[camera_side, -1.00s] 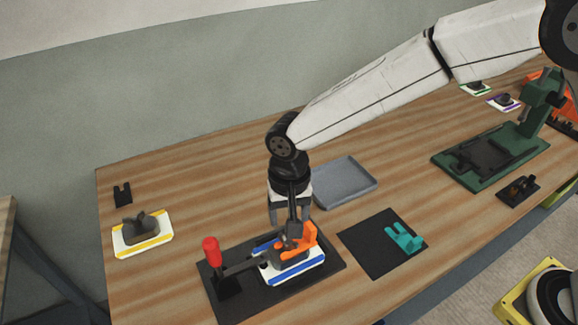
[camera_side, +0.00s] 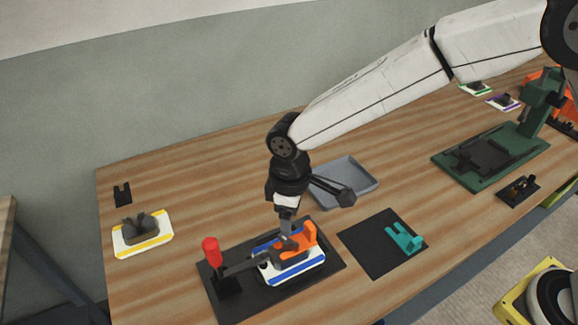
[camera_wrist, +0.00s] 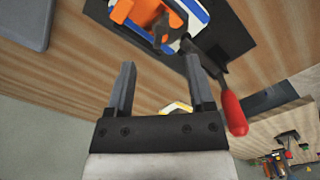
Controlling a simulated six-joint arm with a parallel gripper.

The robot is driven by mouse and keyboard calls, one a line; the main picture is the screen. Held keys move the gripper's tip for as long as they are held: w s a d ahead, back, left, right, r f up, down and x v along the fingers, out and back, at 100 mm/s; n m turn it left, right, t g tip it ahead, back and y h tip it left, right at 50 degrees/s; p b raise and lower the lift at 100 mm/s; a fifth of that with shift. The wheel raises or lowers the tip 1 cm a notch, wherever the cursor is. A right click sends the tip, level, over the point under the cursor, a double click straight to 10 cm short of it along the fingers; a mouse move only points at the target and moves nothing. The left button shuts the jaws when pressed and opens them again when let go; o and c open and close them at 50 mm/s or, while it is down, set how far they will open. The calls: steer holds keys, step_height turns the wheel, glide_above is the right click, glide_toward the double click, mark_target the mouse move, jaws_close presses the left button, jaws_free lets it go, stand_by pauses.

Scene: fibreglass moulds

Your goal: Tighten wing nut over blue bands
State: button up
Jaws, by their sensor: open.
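The mould with blue bands (camera_side: 315,266) is white and lies on a black plate (camera_side: 328,253) in the side view. On it sit an orange piece (camera_side: 306,238) and a small dark grey part, partly hidden by my gripper; I cannot clearly make out the wing nut. A red-handled toggle clamp (camera_side: 211,252) reaches over the mould from the left. My gripper (camera_side: 287,226) points down just above the grey part. In the wrist view my gripper (camera_wrist: 160,65) is open with nothing between its fingers, and the orange piece (camera_wrist: 145,12) and blue-banded mould (camera_wrist: 195,10) show beyond the fingertips.
A yellow-banded mould (camera_side: 123,246) is at the left, with a small black bracket (camera_side: 122,194) behind it. A grey tray (camera_side: 352,170) stands behind the gripper. A teal piece (camera_side: 403,240) lies on a black mat (camera_side: 372,258). A green fixture (camera_side: 480,172) stands at the right.

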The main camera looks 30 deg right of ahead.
mark_target(290, 241)
steer(key=shift+f, duration=0.15)
steer(key=shift+f, duration=3.75)
steer(key=shift+c, duration=0.2)
jaws_close()
